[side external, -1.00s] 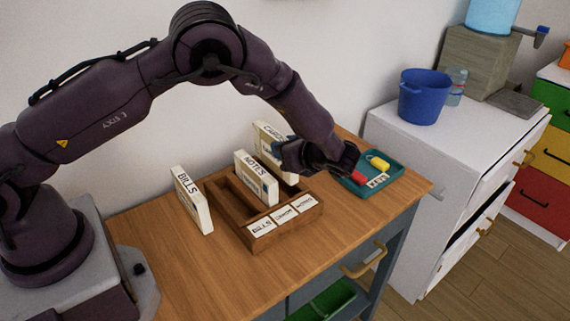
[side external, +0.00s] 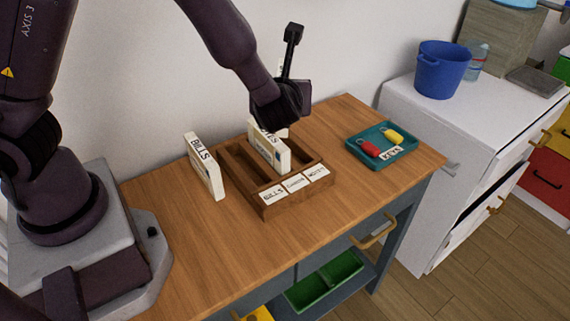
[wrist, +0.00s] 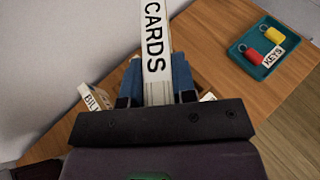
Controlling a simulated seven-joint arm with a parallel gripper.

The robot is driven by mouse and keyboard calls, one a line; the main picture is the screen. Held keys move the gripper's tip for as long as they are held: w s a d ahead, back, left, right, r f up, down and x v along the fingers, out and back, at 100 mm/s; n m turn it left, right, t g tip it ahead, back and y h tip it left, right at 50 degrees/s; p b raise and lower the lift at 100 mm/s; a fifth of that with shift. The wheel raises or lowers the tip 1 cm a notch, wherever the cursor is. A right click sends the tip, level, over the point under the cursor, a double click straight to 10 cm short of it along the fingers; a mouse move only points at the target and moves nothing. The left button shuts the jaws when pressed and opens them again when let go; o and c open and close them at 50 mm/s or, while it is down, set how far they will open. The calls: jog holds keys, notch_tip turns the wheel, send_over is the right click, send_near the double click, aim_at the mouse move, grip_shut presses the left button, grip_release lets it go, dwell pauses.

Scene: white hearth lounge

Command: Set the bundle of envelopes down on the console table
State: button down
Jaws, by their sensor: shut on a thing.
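My gripper (wrist: 157,88) is shut on the bundle labelled CARDS (wrist: 155,45), its blue fingers on either side. In the side external view my gripper (side external: 285,108) is above the back of the wooden organizer (side external: 290,205), and mostly hides the held bundle. Whether that bundle touches anything below cannot be told. A second bundle (side external: 272,153), labelled NOTES in the earlier frame, stands in an organizer slot. The BILLS bundle (side external: 204,165) stands upright on the wooden console table (side external: 200,255), left of the organizer. Its label also shows in the wrist view (wrist: 92,99).
A teal tray (side external: 363,158) with red and yellow key tags sits at the table's right end. The front strip of tabletop and the space between organizer and tray are clear. A white cabinet (side external: 430,135) with a blue bucket (side external: 442,70) stands to the right.

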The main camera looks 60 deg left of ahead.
jog(key=shift+w+d+m+t, duration=0.3)
jog(key=shift+d+t, duration=0.1)
jog(key=shift+t, duration=0.1)
notch_tip(320, 180, up, 9)
jog(key=w+m+t+h, duration=0.1)
jog(key=m+t+h, duration=0.3)
jog(key=m+h, duration=0.3)
jog(key=w+a+f+n+g+y, duration=0.3)
jog(key=w+f+n+y, duration=0.3)
jog(key=w+f, duration=0.25)
jog(key=s+f+n+g+y, duration=0.3)
jog(key=s+f+n+g, duration=0.1)
jog(key=n+g, duration=0.5)
jog(key=shift+s+f+g+y, duration=0.2)
jog(key=shift+f+g+y, duration=0.2)
jog(key=shift+f, duration=0.25)
